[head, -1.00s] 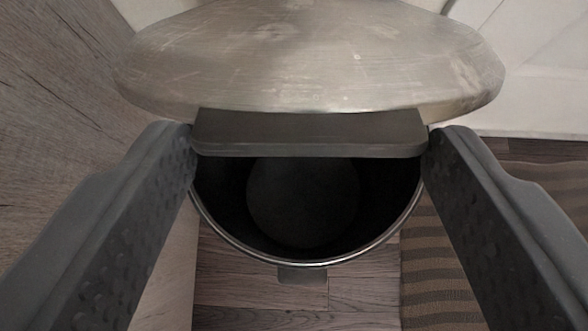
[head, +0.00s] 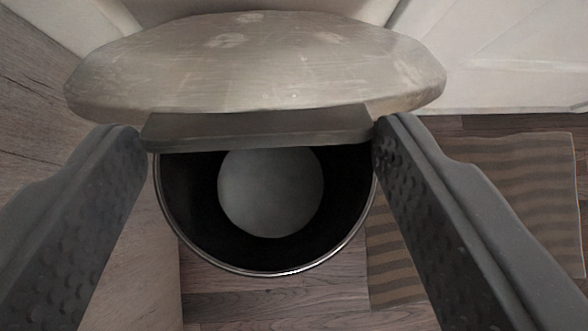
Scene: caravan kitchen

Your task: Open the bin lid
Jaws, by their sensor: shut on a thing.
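The bin lid (head: 255,65) is a worn, scratched metal disc, tilted up above the bin's mouth. A dark grey tab (head: 258,129) sticks out from its near edge. The bin (head: 268,271) stands open below, with a thin shiny rim, a black inside wall and a grey round bottom. My gripper (head: 260,135) is shut on the tab, with one textured finger against each end of it. The bin's back part is hidden behind the lid and tab.
A wooden panel (head: 70,130) stands close on the left. White cabinet fronts (head: 490,60) are behind and to the right. A striped mat (head: 480,210) lies on the wood floor (head: 300,305) to the right of the bin.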

